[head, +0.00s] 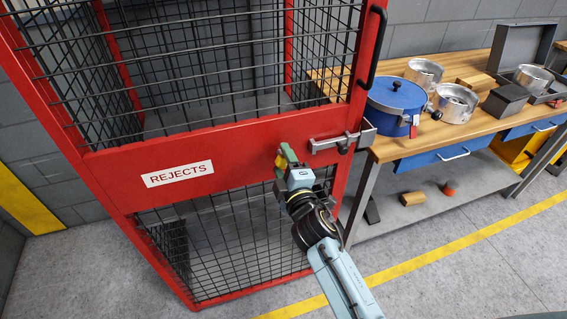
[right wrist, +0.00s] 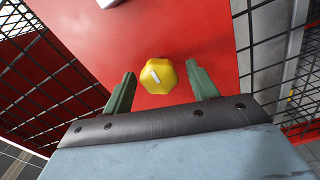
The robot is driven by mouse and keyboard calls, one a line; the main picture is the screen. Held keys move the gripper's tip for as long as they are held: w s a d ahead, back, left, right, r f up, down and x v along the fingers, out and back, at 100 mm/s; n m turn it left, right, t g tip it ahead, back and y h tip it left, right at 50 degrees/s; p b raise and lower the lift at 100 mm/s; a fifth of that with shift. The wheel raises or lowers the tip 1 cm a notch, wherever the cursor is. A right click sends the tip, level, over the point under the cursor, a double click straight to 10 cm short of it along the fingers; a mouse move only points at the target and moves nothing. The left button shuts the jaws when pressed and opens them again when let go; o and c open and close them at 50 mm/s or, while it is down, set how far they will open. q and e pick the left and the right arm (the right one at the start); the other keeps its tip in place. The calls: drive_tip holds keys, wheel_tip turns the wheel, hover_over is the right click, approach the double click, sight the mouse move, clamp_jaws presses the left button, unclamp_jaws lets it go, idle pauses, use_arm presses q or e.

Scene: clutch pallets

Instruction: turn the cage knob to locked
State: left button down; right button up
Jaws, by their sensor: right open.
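The cage knob is yellow with a white mark on its face. In the right wrist view the knob (right wrist: 158,76) sits on the red panel between my right gripper's two green fingers. The fingers stand apart with a gap on each side of it. The white mark is tilted slightly off vertical. In the head view my right gripper (head: 286,157) is at the red cross panel (head: 240,157) of the cage and mostly hides the knob. A metal latch bar (head: 335,143) is on the cage's right edge. My left gripper is not in view.
A "REJECTS" label (head: 179,174) is on the panel left of my right gripper. A workbench (head: 400,150) stands right of the cage, with a blue pot (head: 394,108), metal housings (head: 455,103) and a grey case (head: 522,50). Black mesh surrounds the panel.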

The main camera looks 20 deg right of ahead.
drive_tip(key=s, duration=1.3)
drive_tip(key=shift+s+d+b, duration=0.2)
drive_tip(key=shift+b, duration=0.2)
